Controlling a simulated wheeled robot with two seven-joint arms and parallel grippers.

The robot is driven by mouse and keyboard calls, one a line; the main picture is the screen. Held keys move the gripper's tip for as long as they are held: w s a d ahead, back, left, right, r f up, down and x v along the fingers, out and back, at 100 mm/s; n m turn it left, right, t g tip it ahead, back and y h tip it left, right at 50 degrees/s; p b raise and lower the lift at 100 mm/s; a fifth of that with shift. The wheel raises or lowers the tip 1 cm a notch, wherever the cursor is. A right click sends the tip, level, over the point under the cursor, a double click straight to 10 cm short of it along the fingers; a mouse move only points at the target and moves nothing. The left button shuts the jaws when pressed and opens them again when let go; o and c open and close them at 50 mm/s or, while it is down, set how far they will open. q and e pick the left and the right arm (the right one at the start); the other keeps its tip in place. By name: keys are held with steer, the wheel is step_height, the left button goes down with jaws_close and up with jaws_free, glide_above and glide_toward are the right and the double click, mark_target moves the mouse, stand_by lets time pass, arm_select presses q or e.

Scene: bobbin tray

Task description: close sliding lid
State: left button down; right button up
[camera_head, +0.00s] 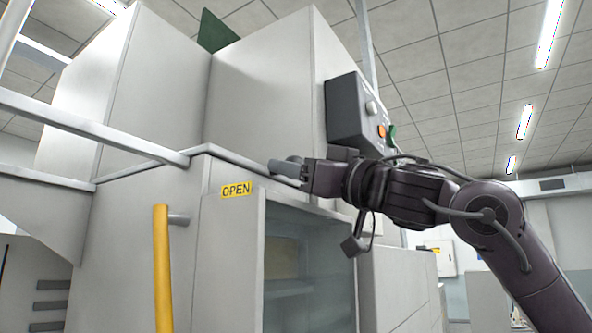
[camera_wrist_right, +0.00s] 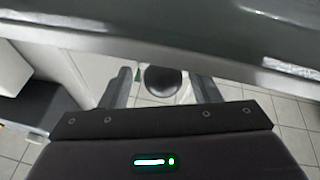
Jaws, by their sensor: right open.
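A large pale grey machine cabinet (camera_head: 120,235) fills the left and middle of the head view. A yellow vertical handle (camera_head: 162,268) stands out left of the label. I cannot tell for sure which panel is the sliding lid. My right gripper (camera_head: 284,168) is open at the cabinet's upper front edge, above and right of the label. In the right wrist view its fingers (camera_wrist_right: 165,88) are apart, with a grey edge (camera_wrist_right: 160,45) crossing close beyond. My left gripper is out of view.
A dark control box (camera_head: 345,112) with buttons sits on the cabinet just above my right wrist. A grey rail (camera_head: 90,128) crosses the left side. Between my fingers, the wrist view shows a dark round thing (camera_wrist_right: 162,80), apparently beyond them, and tiled floor.

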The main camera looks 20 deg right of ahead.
steer(key=b+v, duration=0.3)
steer(key=v, duration=0.4)
steer(key=shift+w+d+f, duration=0.1)
steer(key=shift+w+d, duration=0.05)
stand_by(0.3)
